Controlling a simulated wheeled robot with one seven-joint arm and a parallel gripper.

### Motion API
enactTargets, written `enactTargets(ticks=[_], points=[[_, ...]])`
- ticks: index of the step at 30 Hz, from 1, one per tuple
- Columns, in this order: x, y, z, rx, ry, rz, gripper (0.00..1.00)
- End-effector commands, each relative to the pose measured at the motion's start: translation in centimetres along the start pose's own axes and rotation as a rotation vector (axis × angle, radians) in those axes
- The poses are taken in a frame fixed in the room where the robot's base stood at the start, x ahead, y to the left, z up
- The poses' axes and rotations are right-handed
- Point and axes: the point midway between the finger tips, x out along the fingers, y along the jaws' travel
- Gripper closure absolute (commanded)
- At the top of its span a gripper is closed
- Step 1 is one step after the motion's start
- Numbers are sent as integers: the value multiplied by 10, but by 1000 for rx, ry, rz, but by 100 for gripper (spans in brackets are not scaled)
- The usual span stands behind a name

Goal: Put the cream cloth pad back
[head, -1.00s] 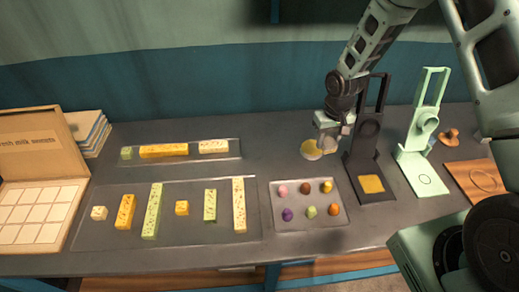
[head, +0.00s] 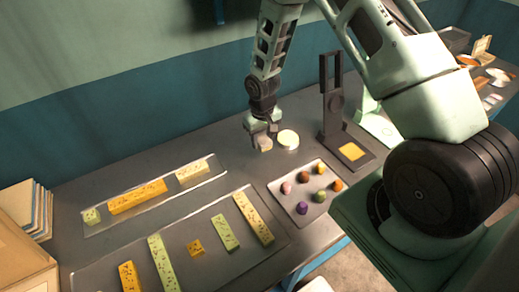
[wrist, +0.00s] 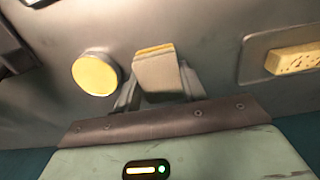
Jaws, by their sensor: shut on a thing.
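My gripper (head: 262,143) is low over the grey counter, just left of a round, yellow-topped dish (head: 288,139). In the wrist view my gripper (wrist: 157,85) is shut on a flat, cream-beige piece with an orange edge, which looks like the cream cloth pad (wrist: 156,74). The jaws hide part of it, and I cannot tell whether it touches the counter. The dish also shows in the wrist view (wrist: 95,75), to the left of the jaws and apart from them.
A long tray (head: 95,229) of coloured bars lies left of my gripper, and a larger tray (head: 97,262) lies in front of it. A small tray (head: 281,198) of coloured balls is at front right. A black stand (head: 330,120) rises to the right.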

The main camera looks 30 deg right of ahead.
Motion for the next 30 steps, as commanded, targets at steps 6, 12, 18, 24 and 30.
enactTargets(ticks=[6, 12, 18, 24, 30], points=[[17, 0, 0, -1, 0, 0, 80], [42, -1, 1, -1, -3, 0, 80], [56, 0, 0, -1, 1, 0, 80], [56, 0, 0, -1, 1, 0, 80], [59, 0, 0, -1, 1, 0, 45]])
